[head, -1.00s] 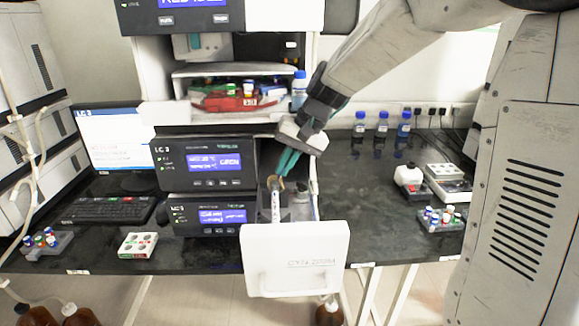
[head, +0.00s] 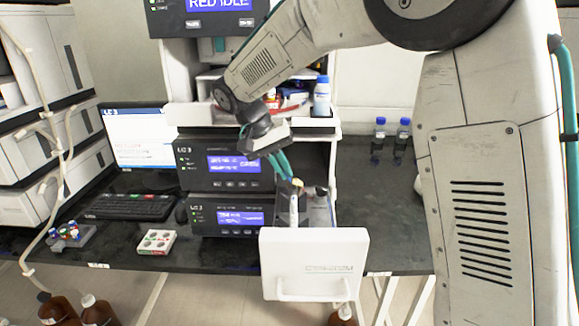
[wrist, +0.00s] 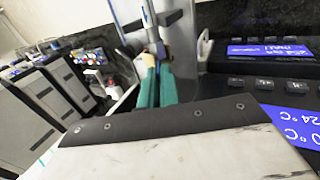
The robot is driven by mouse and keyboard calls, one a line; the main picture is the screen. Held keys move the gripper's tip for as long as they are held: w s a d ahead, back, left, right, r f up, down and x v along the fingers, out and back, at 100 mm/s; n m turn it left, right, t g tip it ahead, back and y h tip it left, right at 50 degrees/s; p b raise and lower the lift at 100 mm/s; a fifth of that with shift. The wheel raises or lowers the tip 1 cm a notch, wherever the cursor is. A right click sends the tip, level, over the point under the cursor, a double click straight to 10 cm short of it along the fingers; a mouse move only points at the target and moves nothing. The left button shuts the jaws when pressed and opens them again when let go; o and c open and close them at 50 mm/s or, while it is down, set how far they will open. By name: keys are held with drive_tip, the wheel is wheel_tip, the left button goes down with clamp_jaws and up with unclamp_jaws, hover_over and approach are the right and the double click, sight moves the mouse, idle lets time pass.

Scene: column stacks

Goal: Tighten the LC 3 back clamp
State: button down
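The LC 3 unit (head: 225,184) has blue displays and an open compartment on its right. A small tan piece (head: 297,183) sits at the column's back end, where the back clamp is too small to make out. My gripper (head: 283,168) points its two teal fingers down at this end. In the wrist view the fingers (wrist: 156,74) lie close together beside the column's end (wrist: 152,28). I cannot tell whether they grip the clamp.
A shelf above the unit holds a blue-capped bottle (head: 322,97). A monitor (head: 138,138), keyboard (head: 128,207), white block (head: 157,242) and vial rack (head: 70,236) stand to the left. Two blue-capped bottles (head: 391,138) stand to the right. Brown bottles are below.

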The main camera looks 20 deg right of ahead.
drive_tip(key=shift+w+a+f+g+h, duration=0.1)
drive_tip(key=shift+a+f+g+h, duration=0.25)
drive_tip(key=shift+h, duration=0.5)
drive_tip(key=shift+w+a+f+g+h, duration=0.1)
drive_tip(key=shift+a+f+g+h, duration=0.25)
drive_tip(key=shift+h, duration=0.5)
drive_tip(key=shift+a+r, duration=0.1)
drive_tip(key=c, duration=1.6)
unclamp_jaws()
drive_tip(key=v, duration=0.7)
drive_tip(key=shift+a+r, duration=0.25)
drive_tip(key=shift+a, duration=0.05)
